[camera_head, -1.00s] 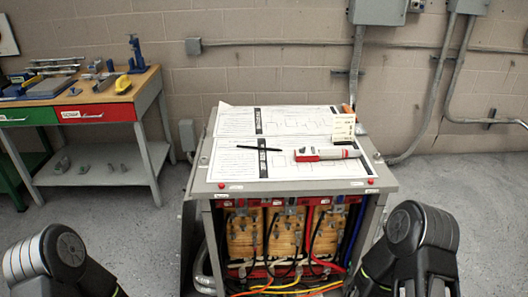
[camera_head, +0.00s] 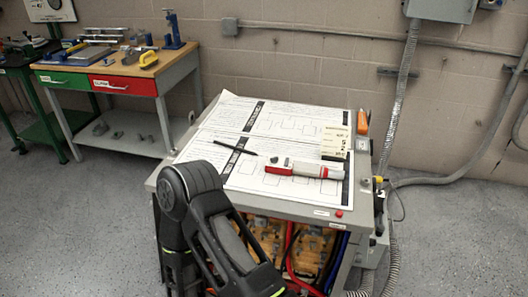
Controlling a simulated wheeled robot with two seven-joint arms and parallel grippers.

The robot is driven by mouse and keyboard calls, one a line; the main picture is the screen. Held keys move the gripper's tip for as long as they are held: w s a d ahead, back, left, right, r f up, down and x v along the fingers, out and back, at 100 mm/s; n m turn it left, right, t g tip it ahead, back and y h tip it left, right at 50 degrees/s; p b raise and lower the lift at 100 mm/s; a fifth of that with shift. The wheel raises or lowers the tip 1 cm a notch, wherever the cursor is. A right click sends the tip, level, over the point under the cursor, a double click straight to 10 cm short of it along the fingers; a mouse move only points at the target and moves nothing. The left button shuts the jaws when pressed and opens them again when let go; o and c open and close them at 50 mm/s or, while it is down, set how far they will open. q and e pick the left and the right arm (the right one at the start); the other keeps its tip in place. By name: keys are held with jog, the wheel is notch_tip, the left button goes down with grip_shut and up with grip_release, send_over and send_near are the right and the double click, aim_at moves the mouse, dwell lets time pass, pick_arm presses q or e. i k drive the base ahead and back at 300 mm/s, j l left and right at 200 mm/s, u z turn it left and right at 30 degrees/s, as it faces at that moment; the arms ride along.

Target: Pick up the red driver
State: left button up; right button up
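A red and white tool (camera_head: 305,170) lies flat on the papers on top of the grey cabinet (camera_head: 310,207). An orange-handled item (camera_head: 362,122) sits at the cabinet's right back edge; only its handle shows clearly. I cannot tell for sure which of these is the red driver. A dark link of one of my arms, seemingly the left, rises in front of the cabinet's left front and hides part of it. Neither gripper shows in the head view, so their fingers cannot be seen.
A black pen (camera_head: 236,147) and a small cream block with labels (camera_head: 335,141) lie on the papers. The cabinet's open front shows coils and coloured cables. A workbench (camera_head: 182,72) with tools stands at the back left. Conduits run along the right wall.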

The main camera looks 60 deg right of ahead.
aim_at(306, 169)
jog(key=k+l+u, duration=0.25)
jog(key=k+l, duration=0.6)
jog(key=l, duration=0.2)
jog(key=k+l+u, duration=0.3)
jog(key=k+l, duration=0.6)
